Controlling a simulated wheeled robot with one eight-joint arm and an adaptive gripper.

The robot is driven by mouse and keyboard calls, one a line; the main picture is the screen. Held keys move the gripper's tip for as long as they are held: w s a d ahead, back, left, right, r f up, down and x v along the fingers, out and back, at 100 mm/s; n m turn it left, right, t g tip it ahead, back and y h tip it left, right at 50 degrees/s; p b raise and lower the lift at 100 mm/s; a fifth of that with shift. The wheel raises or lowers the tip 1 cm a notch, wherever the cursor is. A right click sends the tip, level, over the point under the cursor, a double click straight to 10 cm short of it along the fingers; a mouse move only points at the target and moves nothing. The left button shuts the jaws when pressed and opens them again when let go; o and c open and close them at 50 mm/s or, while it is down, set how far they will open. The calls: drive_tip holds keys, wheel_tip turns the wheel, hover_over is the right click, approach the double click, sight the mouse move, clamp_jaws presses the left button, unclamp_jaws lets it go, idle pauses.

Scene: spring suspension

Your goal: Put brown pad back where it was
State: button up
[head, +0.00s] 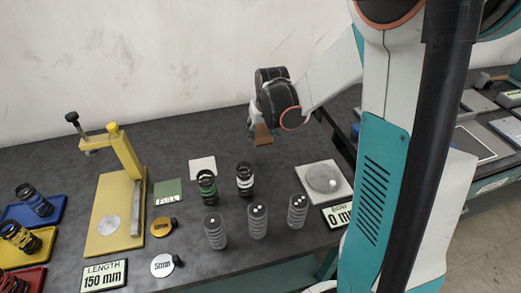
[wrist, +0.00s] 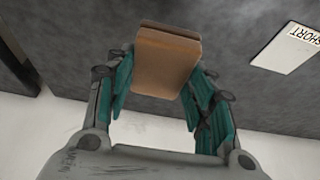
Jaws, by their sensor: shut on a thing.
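The brown pad (wrist: 162,65) is a flat orange-brown block between the teal fingers of my gripper (wrist: 158,85) in the wrist view. The gripper is shut on it. In the head view the brown pad (head: 263,134) shows under the end of my arm, above the back part of the dark table, behind the springs. The fingers (head: 254,125) are partly hidden by the wrist in that view. I cannot tell the exact height of the pad over the table.
A white card (head: 203,168) and a green card (head: 167,191) lie left of the pad. A yellow press (head: 118,205) is at left and a scale (head: 324,179) at right. The table's back strip is clear.

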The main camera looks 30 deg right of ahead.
drive_tip(key=shift+f+b, duration=1)
drive_tip(key=shift+f, duration=2.4)
drive_tip(key=shift+f, duration=0.2)
drive_tip(key=o, duration=1)
drive_tip(key=shift+r, duration=0.2)
drive_tip(key=shift+s+r, duration=0.1)
drive_tip(key=shift+r, duration=0.2)
drive_tip(key=p+v, duration=0.4)
drive_tip(key=v, duration=0.7)
drive_tip(key=shift+s+a+r, duration=0.1)
drive_tip(key=shift+s+r, duration=0.05)
drive_tip(key=shift+r, duration=0.1)
